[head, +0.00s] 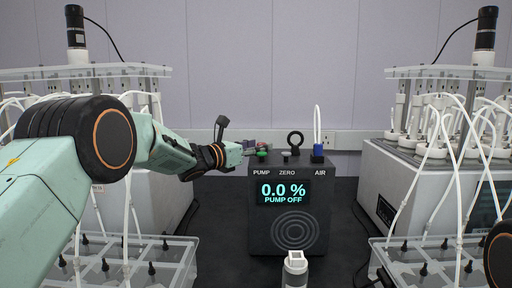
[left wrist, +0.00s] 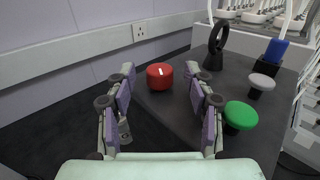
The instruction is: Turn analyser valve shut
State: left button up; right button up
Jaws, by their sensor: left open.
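The analyser (head: 289,217) is a dark box on the bench, its display reading 0.0 % and PUMP OFF. A round red knob (left wrist: 160,77) with a short white mark stands on its top, near the far edge in the left wrist view. My left gripper (head: 247,146) is at the left of the analyser's top. In the left wrist view its open fingers (left wrist: 160,88) have the knob between their tips, with space on both sides. I see no contact. In the head view the knob is mostly hidden by the fingers. My right gripper is out of view.
A green button (left wrist: 240,116), a grey button (left wrist: 262,83), a black ring (left wrist: 216,46) and a blue fitting (left wrist: 275,51) with a white tube also stand on the analyser's top. Reactor units with tubing flank it. A white-capped bottle (head: 295,266) stands in front.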

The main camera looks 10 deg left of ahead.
pick_arm(q)
jog(key=v, duration=1.2)
jog(key=shift+s+f, duration=0.1)
dwell(0.4)
